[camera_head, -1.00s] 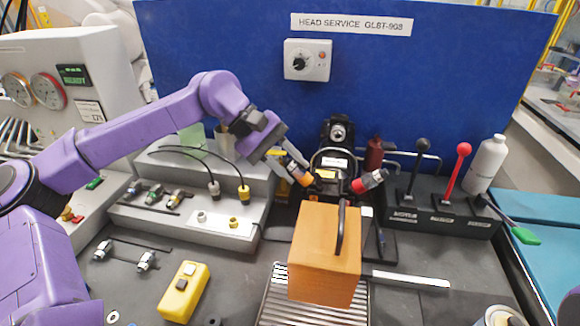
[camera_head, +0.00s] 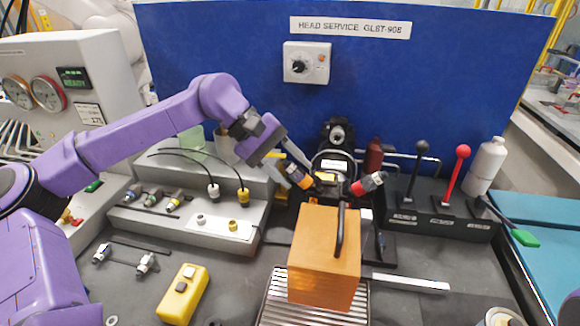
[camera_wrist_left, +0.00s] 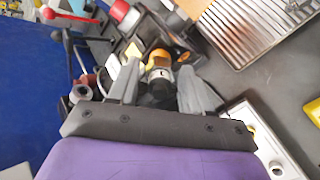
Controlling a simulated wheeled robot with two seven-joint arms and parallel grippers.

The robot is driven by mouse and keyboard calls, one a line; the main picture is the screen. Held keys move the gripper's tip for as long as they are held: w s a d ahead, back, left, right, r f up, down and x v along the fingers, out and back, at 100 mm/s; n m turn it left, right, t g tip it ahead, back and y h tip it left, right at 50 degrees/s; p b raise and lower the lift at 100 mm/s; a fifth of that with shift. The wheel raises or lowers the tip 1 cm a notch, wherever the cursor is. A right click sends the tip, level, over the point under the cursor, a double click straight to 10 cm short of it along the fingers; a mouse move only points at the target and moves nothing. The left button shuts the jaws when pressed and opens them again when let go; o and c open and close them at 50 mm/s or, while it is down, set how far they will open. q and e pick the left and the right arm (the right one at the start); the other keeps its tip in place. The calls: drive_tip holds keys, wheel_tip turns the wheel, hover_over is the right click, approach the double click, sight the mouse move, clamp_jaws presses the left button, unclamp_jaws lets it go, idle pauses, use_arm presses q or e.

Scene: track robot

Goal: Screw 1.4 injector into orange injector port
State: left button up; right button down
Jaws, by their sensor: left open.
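An injector with an orange band (camera_head: 298,176) sits tilted at the left side of the dark head fixture (camera_head: 336,133). I cannot read a 1.4 marking on it, and its port end is hidden. My left gripper (camera_head: 291,166) is open, with its fingers to either side of this injector. In the left wrist view the injector (camera_wrist_left: 159,66) lies between the two spread fingers, with gaps beside it. The orange port itself is not clearly visible. My right gripper is not in view.
A red-banded injector (camera_head: 368,183) sits at the fixture's right side. An orange block with a handle (camera_head: 325,262) stands in front. Several other injectors (camera_head: 153,196) lie on the grey stepped stand at left. Black and red levers (camera_head: 462,152) rise at right.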

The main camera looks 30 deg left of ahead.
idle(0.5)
use_arm(q)
drive_tip(key=n, duration=0.4)
drive_tip(key=shift+n, duration=0.4)
drive_tip(key=n, duration=0.7)
drive_tip(key=n, duration=0.2)
drive_tip(key=shift+n, duration=0.4)
drive_tip(key=n, duration=0.8)
drive_tip(key=shift+n, duration=0.7)
